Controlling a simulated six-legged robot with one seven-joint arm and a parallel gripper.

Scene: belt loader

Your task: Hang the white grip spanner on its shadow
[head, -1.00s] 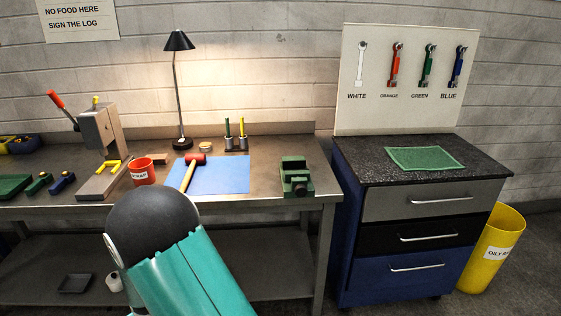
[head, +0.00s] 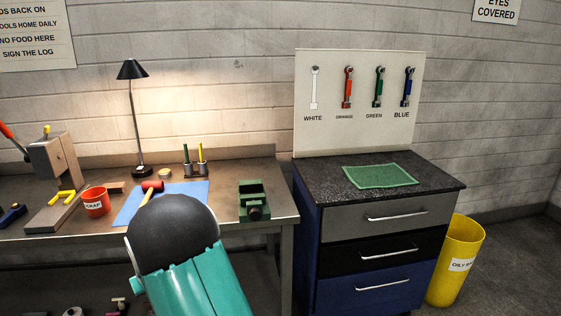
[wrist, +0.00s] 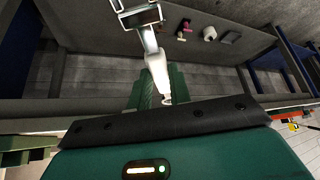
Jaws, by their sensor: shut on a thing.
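The white grip spanner (wrist: 153,58) shows in the wrist view, with its metal head toward the top edge. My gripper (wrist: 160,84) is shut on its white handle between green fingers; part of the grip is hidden. In the head view the spanner and gripper are out of sight behind my arm. The tool board (head: 430,75) stands on the cabinet against the wall. The white shadow (head: 315,90) at its left, above the word WHITE, is bare. Orange (head: 347,90), green (head: 378,88) and blue (head: 407,88) spanners hang to its right.
The cabinet (head: 390,215) has a speckled top with a green mat (head: 380,176). Left of it is the bench (head: 270,200) with a green vise (head: 254,200), red cup (head: 96,202), lamp (head: 132,70) and mallet (head: 153,186). A yellow bin (head: 458,260) stands right.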

